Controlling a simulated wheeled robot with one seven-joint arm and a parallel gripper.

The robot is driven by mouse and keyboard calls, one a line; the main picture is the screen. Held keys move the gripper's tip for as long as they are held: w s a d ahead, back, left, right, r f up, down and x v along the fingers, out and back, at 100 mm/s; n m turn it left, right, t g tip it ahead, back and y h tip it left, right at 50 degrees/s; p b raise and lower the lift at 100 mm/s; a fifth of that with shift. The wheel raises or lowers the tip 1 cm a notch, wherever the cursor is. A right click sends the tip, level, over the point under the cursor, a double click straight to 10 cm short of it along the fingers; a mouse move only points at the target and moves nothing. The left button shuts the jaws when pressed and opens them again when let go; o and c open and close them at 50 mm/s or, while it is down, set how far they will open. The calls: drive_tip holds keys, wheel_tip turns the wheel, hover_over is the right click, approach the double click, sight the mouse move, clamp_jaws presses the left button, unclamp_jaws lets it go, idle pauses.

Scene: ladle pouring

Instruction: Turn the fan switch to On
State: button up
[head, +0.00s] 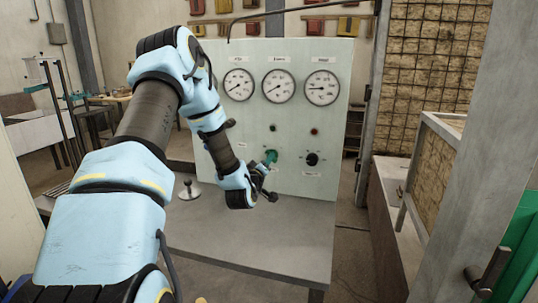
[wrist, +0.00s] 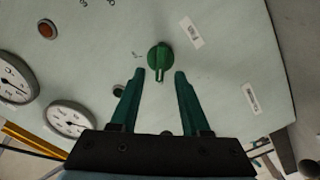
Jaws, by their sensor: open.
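The green fan switch knob (head: 271,156) is on the front of the pale control panel (head: 225,128). In the wrist view the knob (wrist: 159,55) has its grip bar pointing down the picture, toward the space between my fingers. My gripper (head: 270,181) is in front of the panel, close to the knob, in the head view. In the wrist view my gripper (wrist: 159,73) is open, with one finger on each side of the knob's lower end and a gap on both sides. I cannot tell how far the tips are from the panel.
A black knob (head: 312,159) is to the right of the green one.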

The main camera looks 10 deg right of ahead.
drive_tip(key=x, duration=0.3)
drive_tip(key=shift+w+p, duration=0.15)
drive_tip(key=shift+p, duration=0.2)
clamp_jaws()
idle(0.4)
